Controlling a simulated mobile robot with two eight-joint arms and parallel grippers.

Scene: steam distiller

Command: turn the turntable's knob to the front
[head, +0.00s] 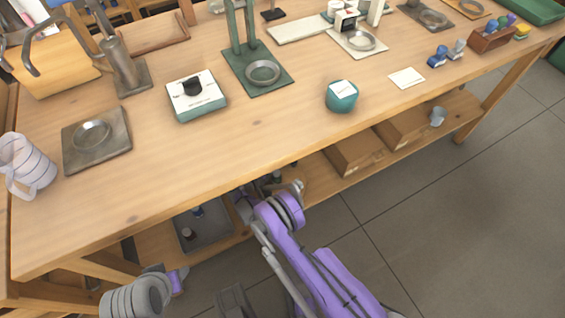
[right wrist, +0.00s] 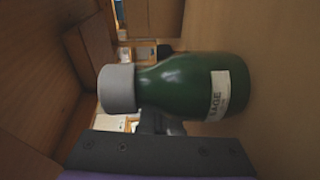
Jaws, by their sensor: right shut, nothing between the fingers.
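In the head view a white and teal box with a black round knob (head: 193,86) on top sits on the table. A round teal drum (head: 342,98) with a white square on top stands to its right. I cannot tell which is the turntable. My right arm reaches to the table's front edge; its gripper is hard to make out there. In the right wrist view my right gripper (right wrist: 156,123) is shut and empty, partly hidden by a dark green bottle (right wrist: 190,85) with a grey cap and white label.
The wooden table (head: 255,150) has free room in front of the box. A grey plate with a ring (head: 92,135), a green stand (head: 262,74) and a white card (head: 407,78) lie around it. Boxes (head: 355,153) and a dark tray (head: 203,228) sit on the lower shelf.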

